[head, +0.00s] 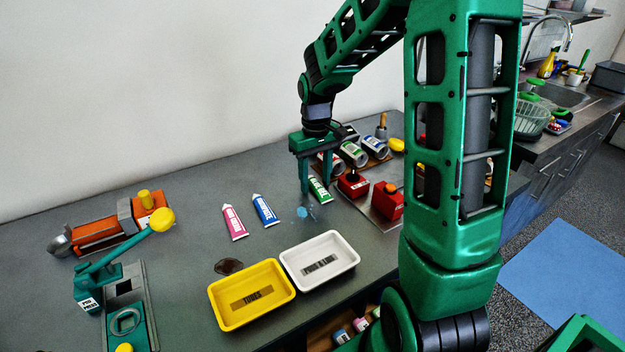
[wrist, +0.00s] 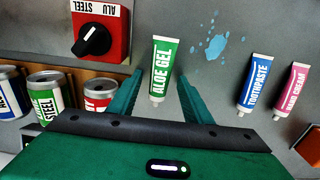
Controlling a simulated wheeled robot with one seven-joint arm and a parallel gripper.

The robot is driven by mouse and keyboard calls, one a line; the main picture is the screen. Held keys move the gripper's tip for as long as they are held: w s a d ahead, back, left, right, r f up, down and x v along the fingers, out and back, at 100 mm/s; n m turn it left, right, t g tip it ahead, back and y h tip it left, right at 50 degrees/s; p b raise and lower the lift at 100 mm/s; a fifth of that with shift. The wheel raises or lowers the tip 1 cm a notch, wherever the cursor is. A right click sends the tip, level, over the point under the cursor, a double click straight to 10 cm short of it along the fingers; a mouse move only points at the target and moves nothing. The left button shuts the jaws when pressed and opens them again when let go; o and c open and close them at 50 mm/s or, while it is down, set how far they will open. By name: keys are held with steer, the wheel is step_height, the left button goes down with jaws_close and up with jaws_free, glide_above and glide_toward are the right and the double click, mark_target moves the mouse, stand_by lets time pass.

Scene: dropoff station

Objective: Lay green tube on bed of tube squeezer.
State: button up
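The green tube (head: 319,190), labelled aloe gel, lies on the grey counter. In the wrist view the green tube (wrist: 161,68) lies between the fingertips of my gripper (wrist: 159,80), with a gap on each side. My gripper (head: 317,181) is open and points down over the tube. At the far left stand an orange device (head: 97,240) with a grey nose and a green lever press (head: 145,318) with a yellow knob and a grey plate. I cannot tell for certain which is the tube squeezer.
A pink tube (head: 234,223) and a blue tube (head: 265,210) lie left of my gripper. A yellow tray (head: 220,317) and a white tray (head: 349,260) stand in front. Red switch boxes (head: 388,206) and several cans (head: 352,154) stand to the right. Blue and dark spills mark the counter.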

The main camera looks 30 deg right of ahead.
mark_target(315, 188)
step_height(315, 188, up, 11)
stand_by(0.7)
steer(key=s+d+f+m, duration=0.1)
steer(key=s+m, duration=0.2)
steer(key=s, duration=1.1)
steer(key=s+d+f+m, duration=0.2)
steer(key=s+m, duration=0.1)
steer(key=s, duration=1.1)
steer(key=shift+s+f, duration=0.15)
steer(key=shift+s, duration=0.25)
steer(key=shift+c, duration=0.3)
